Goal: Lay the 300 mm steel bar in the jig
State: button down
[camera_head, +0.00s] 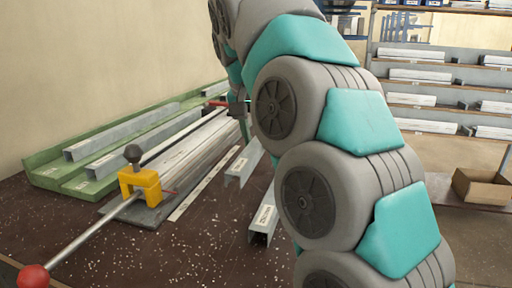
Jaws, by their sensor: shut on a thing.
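The jig is a dark plate (146,214) with a yellow clamp (140,184) at its near end. The clamp has a black knob and a long rod ending in a red ball. Long grey metal profile (190,158) lies along the jig, running away from the clamp. My gripper (238,106) is at the far end of the jig, small and partly hidden by my arm. It is shut on a steel bar, but the bar's outline in the jaws is hard to make out. I cannot tell whether that bar touches the jig.
A green rack (50,176) with several labelled profiles stands left along the wall. Two channel pieces (243,165) and (264,218) lie on the dark bench right of the jig, beside a pale scale strip (200,185). Shelves and a cardboard box (483,187) stand at right.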

aim_at(254, 143)
jog(key=shift+w+a, duration=0.1)
jog(key=shift+w, duration=0.35)
jog(key=shift+f, duration=1.75)
jog(key=shift+f, duration=0.15)
jog(key=c, duration=0.5)
grip_release()
